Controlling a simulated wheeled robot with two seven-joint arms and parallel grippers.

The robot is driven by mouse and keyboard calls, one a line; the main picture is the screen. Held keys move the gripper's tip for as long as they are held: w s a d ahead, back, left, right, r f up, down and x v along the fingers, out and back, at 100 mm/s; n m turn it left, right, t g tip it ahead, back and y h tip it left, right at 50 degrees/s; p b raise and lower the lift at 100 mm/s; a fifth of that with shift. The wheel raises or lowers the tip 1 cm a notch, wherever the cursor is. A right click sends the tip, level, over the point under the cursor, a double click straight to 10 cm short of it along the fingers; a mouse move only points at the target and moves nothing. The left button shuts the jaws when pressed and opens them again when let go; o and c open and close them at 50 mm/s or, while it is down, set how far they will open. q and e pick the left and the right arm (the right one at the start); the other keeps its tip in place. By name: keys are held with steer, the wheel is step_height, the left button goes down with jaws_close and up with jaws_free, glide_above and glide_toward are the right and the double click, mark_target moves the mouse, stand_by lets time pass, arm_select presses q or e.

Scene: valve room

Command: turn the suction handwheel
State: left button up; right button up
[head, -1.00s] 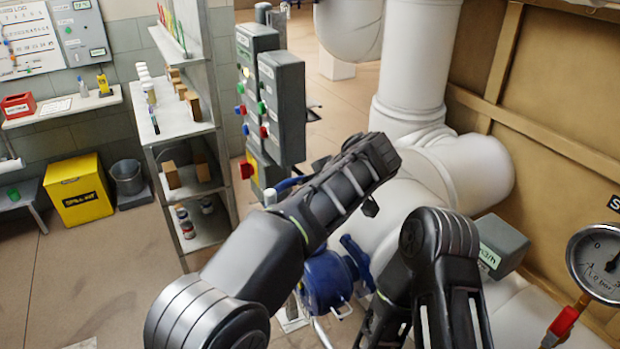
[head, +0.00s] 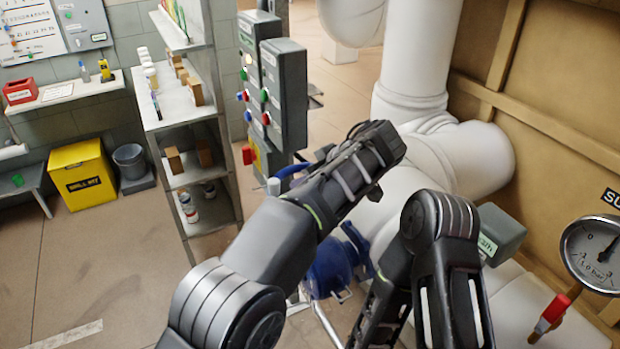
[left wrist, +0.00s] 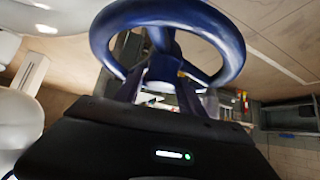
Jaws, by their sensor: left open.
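A blue handwheel (left wrist: 170,12) fills the upper part of the left wrist view, its rim and hub close in front of my left gripper (left wrist: 167,78). The gripper's fingers are open and spread under the wheel, with the hub and a spoke between them in the picture. I cannot tell whether they touch it. In the head view my left forearm hides most of the wheel; a blue curved piece (head: 293,170) shows behind it, and a blue valve body (head: 328,268) shows below it. My left gripper's fingers are hidden there. My right arm is at lower right, its gripper out of view.
White pipes (head: 455,155) stand behind my arms. A grey button box (head: 284,95) and a shelf unit (head: 190,118) are to the left. A pressure gauge (head: 594,252) with a red-handled tap is at right. The floor at lower left is mostly clear.

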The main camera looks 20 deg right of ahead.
arm_select(q)
steer(key=shift+s+d+r, duration=0.15)
steer(key=shift+s+r, duration=0.15)
steer(key=shift+r, duration=0.05)
steer(key=p+v, duration=0.1)
steer(key=v, duration=0.5)
steer(key=shift+s+r+p, duration=0.25)
steer(key=shift+r+p, duration=0.05)
steer(key=shift+p, duration=0.1)
steer(key=shift+d, duration=0.1)
